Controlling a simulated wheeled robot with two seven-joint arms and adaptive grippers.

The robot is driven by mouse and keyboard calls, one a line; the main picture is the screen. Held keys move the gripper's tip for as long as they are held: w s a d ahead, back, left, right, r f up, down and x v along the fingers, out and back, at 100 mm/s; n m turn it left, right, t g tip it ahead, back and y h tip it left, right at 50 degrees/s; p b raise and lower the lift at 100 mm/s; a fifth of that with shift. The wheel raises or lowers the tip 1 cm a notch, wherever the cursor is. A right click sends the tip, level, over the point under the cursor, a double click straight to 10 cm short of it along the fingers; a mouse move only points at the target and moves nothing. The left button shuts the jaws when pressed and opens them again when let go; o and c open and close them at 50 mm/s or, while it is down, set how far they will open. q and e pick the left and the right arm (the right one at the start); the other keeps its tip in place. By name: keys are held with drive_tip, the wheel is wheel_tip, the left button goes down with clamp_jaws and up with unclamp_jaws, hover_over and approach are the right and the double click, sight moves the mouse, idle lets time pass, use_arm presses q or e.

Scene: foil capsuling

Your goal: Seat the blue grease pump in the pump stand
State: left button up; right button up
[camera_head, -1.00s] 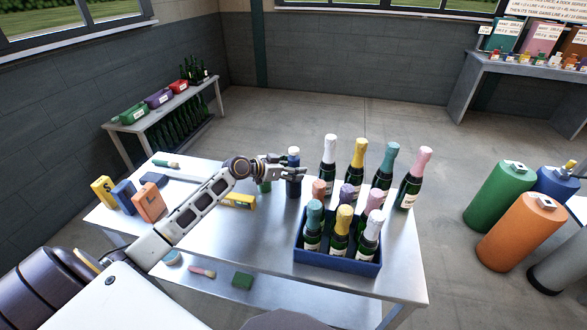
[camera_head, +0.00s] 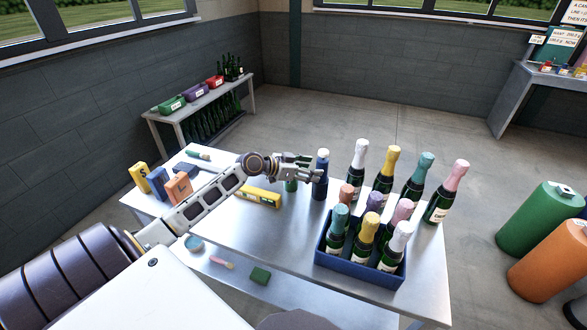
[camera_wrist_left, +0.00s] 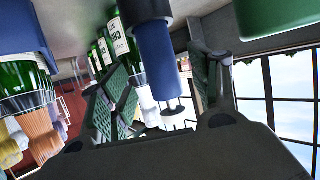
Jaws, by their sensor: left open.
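The blue grease pump (camera_head: 321,178) stands upright near the far edge of the metal table, with a pale top. My left gripper (camera_head: 312,171) is beside it on its left, fingers open and pointing at it. In the left wrist view, which looks upside down, the blue pump (camera_wrist_left: 158,60) shows between the two spread fingers of my gripper (camera_wrist_left: 165,90), with a dark collar around it. I cannot tell whether a finger touches it. A green object (camera_head: 291,185) is partly hidden behind the gripper. I cannot make out the pump stand clearly. My right gripper is not in view.
A blue crate (camera_head: 358,272) of foil-topped bottles stands at the table's right. Several bottles, one with a white top (camera_head: 359,160), stand behind it. A yellow box (camera_head: 260,196) lies near the gripper. The table (camera_head: 262,238) is clear in front of it.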

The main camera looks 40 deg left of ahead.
use_arm(q)
drive_tip(key=v, duration=0.6)
drive_tip(key=shift+s+a+r, duration=0.15)
drive_tip(key=shift+s+r, duration=0.05)
drive_tip(key=shift+s, duration=0.1)
drive_tip(key=shift+r, duration=0.1)
idle(1.2)
